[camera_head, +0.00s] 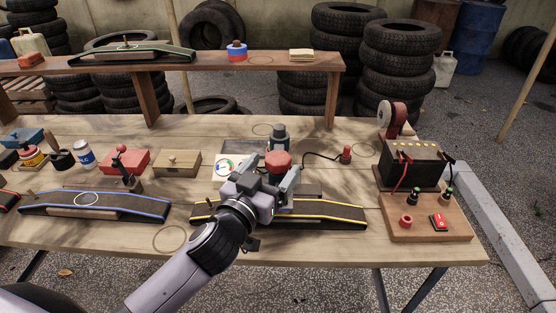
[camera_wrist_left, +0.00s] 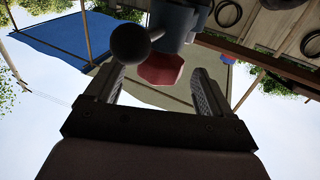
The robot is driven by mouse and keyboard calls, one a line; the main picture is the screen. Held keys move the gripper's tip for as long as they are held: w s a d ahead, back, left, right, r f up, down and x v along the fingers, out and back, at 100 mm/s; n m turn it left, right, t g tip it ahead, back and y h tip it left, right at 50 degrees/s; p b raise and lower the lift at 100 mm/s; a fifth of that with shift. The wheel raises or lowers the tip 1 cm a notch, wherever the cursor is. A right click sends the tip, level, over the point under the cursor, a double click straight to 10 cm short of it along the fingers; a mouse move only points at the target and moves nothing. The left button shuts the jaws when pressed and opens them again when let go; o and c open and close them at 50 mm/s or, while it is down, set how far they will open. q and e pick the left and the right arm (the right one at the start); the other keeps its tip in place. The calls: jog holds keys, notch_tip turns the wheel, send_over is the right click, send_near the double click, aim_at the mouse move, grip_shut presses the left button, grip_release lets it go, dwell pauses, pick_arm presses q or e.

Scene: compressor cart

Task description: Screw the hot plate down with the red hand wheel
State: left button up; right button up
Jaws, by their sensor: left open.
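The red hand wheel (camera_head: 277,161) is in the middle of the workbench, in front of a dark blue-grey fitting (camera_head: 279,136). My left gripper (camera_head: 267,175) comes in from the front left, its fingers open, with the wheel just beyond or between them; I cannot tell if they touch it. In the left wrist view the red wheel (camera_wrist_left: 161,69) shows between the open fingers (camera_wrist_left: 160,92), partly behind a dark ball-ended lever (camera_wrist_left: 129,43). I cannot clearly make out the hot plate; a dark flat plate (camera_head: 238,146) lies partly hidden by the wheel area.
A yellow-edged black board (camera_head: 335,212) lies under my gripper, and a blue-edged one (camera_head: 60,204) lies left. A battery (camera_head: 411,164) and switch board (camera_head: 400,232) stand right. A raised shelf (camera_head: 220,63) spans the back.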

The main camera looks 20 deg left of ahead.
aim_at(272, 169)
pick_arm(q)
jog(key=shift+w+d, duration=0.15)
jog(key=shift+w, duration=0.75)
jog(key=shift+w+d, duration=0.1)
jog(key=shift+w, duration=0.75)
jog(key=c, duration=1)
